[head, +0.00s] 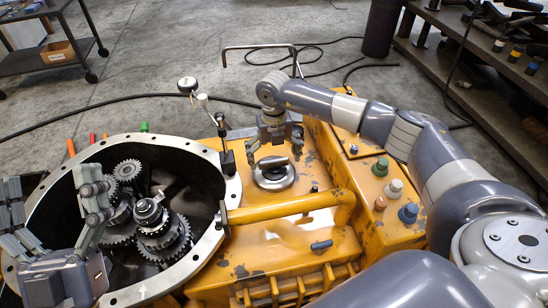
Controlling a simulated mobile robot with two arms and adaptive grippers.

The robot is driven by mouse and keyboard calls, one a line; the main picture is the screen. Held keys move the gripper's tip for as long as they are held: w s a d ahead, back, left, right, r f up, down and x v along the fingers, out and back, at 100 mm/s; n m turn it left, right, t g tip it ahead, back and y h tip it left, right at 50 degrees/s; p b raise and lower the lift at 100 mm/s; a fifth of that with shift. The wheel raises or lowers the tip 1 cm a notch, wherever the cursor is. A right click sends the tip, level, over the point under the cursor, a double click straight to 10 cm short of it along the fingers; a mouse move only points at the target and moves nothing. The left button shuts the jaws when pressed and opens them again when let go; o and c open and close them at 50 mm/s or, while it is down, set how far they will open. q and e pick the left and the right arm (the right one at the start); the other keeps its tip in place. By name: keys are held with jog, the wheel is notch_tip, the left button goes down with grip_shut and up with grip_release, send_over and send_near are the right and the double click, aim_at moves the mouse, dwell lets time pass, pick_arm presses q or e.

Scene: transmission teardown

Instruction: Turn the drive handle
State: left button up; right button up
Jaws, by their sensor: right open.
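A round silver fitting (273,178) with a dark bar-shaped handle (272,163) across its top sits on the yellow housing; it looks like the drive handle. My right gripper (275,150) is open, with its fingers pointing down on either side just above and behind this handle. I cannot tell if they touch it. My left gripper (55,205) is at the lower left, over the near left rim of the open gear case, with its two fingers spread apart and nothing between them.
The open gear case (232,190) holds several gears (162,235). A bent metal bar (260,47) rises behind the housing. Coloured caps (394,187) stand at the right near my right arm. A cart (45,60) and shelf (450,65) stand behind. A black cable crosses the floor.

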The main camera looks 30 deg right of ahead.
jog(key=c, duration=1.1)
jog(key=shift+o, duration=0.3)
pick_arm(q)
jog(key=shift+w, duration=0.15)
pick_arm(e)
jog(key=n+p, duration=0.2)
jog(key=n, duration=0.5)
pick_arm(q)
jog(key=w+f+g+y, duration=0.1)
jog(key=w+f+g, duration=0.1)
jog(key=f, duration=0.3)
jog(key=w+f+g+y, duration=0.1)
jog(key=w+f+g, duration=0.1)
jog(key=f+g, duration=0.2)
jog(key=shift+w+f+g+p, duration=0.3)
jog(key=shift+f+g, duration=0.1)
jog(key=shift+f, duration=0.4)
pick_arm(e)
jog(key=shift+n, duration=1.8)
pick_arm(q)
jog(key=shift+a+f, duration=0.1)
